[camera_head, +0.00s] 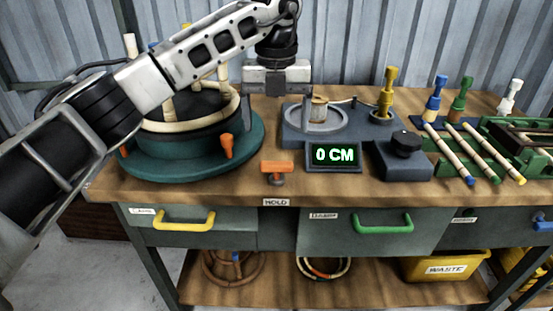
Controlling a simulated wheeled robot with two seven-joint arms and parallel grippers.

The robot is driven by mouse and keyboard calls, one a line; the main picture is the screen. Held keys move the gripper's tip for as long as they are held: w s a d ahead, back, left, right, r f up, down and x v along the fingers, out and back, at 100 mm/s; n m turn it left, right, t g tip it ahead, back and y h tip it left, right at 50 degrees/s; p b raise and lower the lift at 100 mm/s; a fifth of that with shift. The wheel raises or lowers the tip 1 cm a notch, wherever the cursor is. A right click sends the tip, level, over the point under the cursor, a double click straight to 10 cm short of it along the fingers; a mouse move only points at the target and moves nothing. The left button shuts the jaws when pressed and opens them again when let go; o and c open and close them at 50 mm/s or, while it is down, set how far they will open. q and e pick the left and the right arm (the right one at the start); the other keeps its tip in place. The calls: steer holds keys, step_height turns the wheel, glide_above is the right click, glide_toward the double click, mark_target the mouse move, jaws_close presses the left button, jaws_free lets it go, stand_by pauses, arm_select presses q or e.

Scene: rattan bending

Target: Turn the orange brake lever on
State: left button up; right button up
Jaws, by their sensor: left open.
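The orange brake lever (277,167) stands on a small dark post near the front edge of the wooden workbench, above a label reading HOLD (276,202). Its bar lies crosswise, roughly along the bench edge. My left arm comes in from the left and arches over the round teal turntable. My left gripper (277,108) points down, open and empty, above and behind the lever, apart from it. My right gripper is not in view.
The teal base (185,170) with a bent rattan ring and orange clips is left of the lever. A display reading 0 CM (334,155) and a dark knob box (403,155) are to the right. Drawers are below.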

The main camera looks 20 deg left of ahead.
mark_target(277, 163)
arm_select(q)
step_height(277, 163, down, 9)
steer(key=shift+f, duration=0.2)
steer(key=c, duration=1)
